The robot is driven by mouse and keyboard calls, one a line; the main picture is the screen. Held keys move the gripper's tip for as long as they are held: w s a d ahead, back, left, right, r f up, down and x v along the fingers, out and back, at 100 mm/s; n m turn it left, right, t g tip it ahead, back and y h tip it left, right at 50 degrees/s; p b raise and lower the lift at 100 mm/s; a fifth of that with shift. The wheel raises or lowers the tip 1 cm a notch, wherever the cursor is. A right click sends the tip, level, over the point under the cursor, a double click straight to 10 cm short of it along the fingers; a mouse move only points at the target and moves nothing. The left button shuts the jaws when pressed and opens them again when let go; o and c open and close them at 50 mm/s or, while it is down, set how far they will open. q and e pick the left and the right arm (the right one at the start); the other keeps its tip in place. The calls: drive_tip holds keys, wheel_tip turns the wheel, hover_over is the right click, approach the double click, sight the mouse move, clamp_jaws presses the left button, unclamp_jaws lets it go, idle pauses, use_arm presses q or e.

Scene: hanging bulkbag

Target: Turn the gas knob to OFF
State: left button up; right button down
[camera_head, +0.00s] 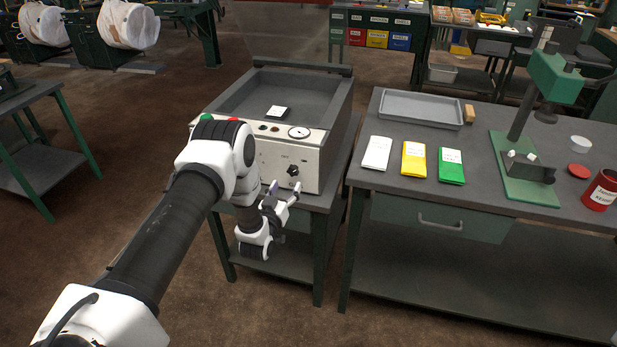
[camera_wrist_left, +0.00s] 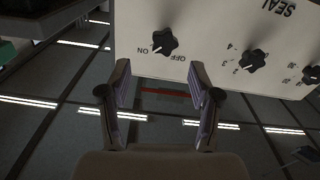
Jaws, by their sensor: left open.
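The gas knob is a black lobed knob (camera_head: 293,171) low at the right end of the pale front panel in the head view. In the left wrist view, where the panel hangs upside down, a black knob (camera_wrist_left: 165,42) has ON and OFF printed beside it. Its pale mark seems to point down-left, on the ON side. My left gripper (camera_head: 284,191) is open and empty, just below and in front of the knob. In the wrist view its two fingers (camera_wrist_left: 159,98) are spread apart below the knob, not touching it. My right gripper is out of view.
The panel belongs to a grey machine (camera_head: 333,100) with a round gauge (camera_head: 299,132). More knobs (camera_wrist_left: 252,60) line the panel. A workbench (camera_head: 400,188) with colored packets stands to the right, close to the machine's stand. Open floor lies in front.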

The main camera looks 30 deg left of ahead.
sight(292, 174)
use_arm(q)
drive_tip(key=w+a, duration=0.1)
drive_tip(key=w+f, duration=0.1)
drive_tip(key=w, duration=0.1)
drive_tip(key=shift+a, duration=0.4)
drive_tip(key=w, duration=0.4)
drive_tip(key=shift+r, duration=0.3)
drive_tip(key=shift+w+a+f, duration=0.1)
drive_tip(key=shift+w+a, duration=0.05)
drive_tip(key=shift+w, duration=0.15)
drive_tip(key=shift+w+a+f, duration=0.1)
drive_tip(key=shift+a+f, duration=0.05)
drive_tip(key=shift+a, duration=0.1)
drive_tip(key=shift+d, duration=0.1)
drive_tip(key=c, duration=1.2)
